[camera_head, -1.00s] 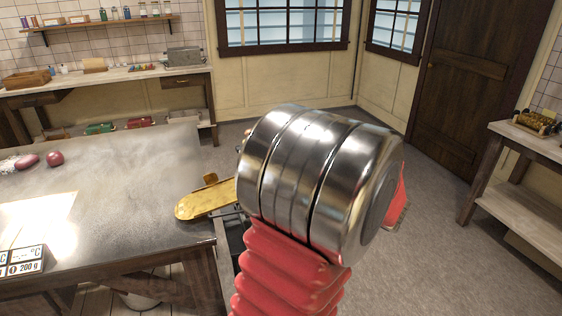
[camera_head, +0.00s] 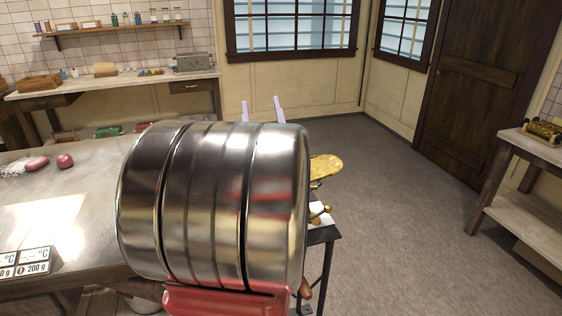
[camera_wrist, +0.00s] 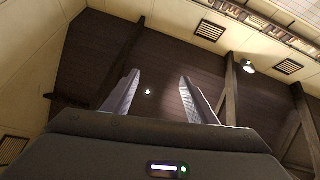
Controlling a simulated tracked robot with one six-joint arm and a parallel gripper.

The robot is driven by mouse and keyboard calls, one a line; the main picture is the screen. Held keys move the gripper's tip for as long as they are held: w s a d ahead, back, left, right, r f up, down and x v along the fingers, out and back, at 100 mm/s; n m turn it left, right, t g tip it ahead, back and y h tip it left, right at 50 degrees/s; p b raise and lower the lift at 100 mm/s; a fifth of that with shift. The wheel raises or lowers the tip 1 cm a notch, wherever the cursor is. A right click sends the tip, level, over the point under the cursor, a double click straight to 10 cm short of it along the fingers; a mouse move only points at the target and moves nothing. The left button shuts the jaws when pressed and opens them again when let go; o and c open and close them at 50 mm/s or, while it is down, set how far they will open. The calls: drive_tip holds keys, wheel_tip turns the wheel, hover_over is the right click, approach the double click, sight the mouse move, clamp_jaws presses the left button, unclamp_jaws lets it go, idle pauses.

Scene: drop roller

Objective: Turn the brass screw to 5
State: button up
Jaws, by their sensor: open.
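My gripper (camera_head: 262,109) shows as two pale fingertips above my large metal wrist in the head view. In the wrist view my gripper (camera_wrist: 160,80) is open and empty, its fingers apart, facing the ceiling. Behind my wrist stands a mostly hidden device. A golden rounded plate (camera_head: 326,166) sticks out at its right, and a small brass knob-like part (camera_head: 320,213) shows below that. I cannot tell whether this part is the brass screw. No scale or number 5 can be made out.
A dark metal stand (camera_head: 327,238) is beside the work table (camera_head: 90,240), which bears reddish lumps (camera_head: 38,163) and a display (camera_head: 27,262). A side bench (camera_head: 520,150) at right holds a brass roller-like object (camera_head: 543,131). The floor between is clear.

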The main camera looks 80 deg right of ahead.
drive_tip(key=a+f+m+g+y, duration=0.5)
drive_tip(key=a+f+m+g, duration=0.5)
drive_tip(key=f+g, duration=0.4)
drive_tip(key=shift+s+a+f+g, duration=0.25)
drive_tip(key=shift+a+f+g, duration=0.15)
drive_tip(key=shift+a+g, duration=0.5)
drive_tip(key=shift+d, duration=0.2)
drive_tip(key=x, duration=1.3)
drive_tip(key=shift+s+d, duration=0.1)
drive_tip(key=shift+d, duration=0.25)
drive_tip(key=shift+c, duration=0.7)
drive_tip(key=c, duration=0.9)
